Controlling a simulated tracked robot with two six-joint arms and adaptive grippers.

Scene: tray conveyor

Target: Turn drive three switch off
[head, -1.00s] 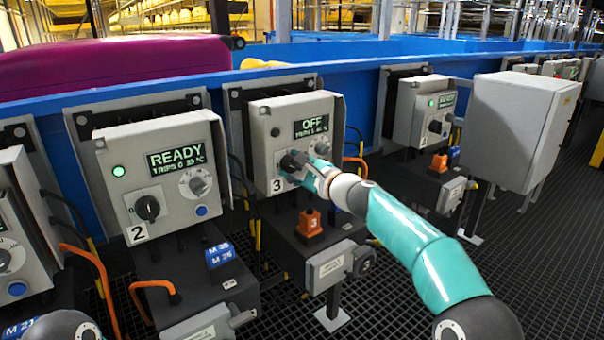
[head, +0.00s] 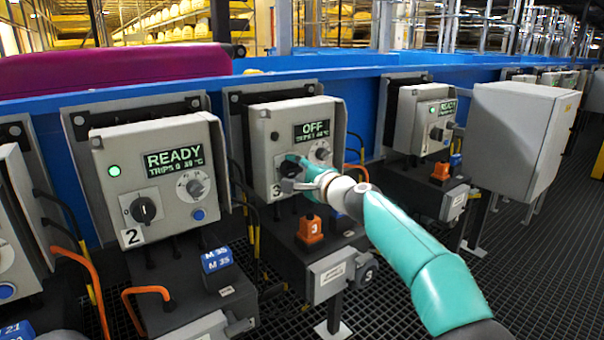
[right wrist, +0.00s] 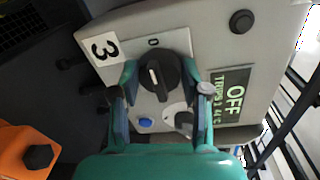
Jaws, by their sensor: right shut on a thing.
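The drive three box (head: 289,152) is a grey panel with a "3" label, and its display (head: 311,131) reads OFF. Its lamp (right wrist: 241,21) is dark in the right wrist view. The black rotary switch (right wrist: 160,78) has a white line that points roughly toward the "0" mark. My right gripper (right wrist: 158,90) has a finger on each side of this switch and is shut on it. In the head view the right gripper (head: 297,172) covers most of the switch. My left gripper is not in view.
The drive two box (head: 160,175) stands to the left with a lit green lamp and READY on its display. Another READY box (head: 424,119) and a plain grey cabinet (head: 520,135) stand to the right. An orange block (head: 310,228) sits below box three.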

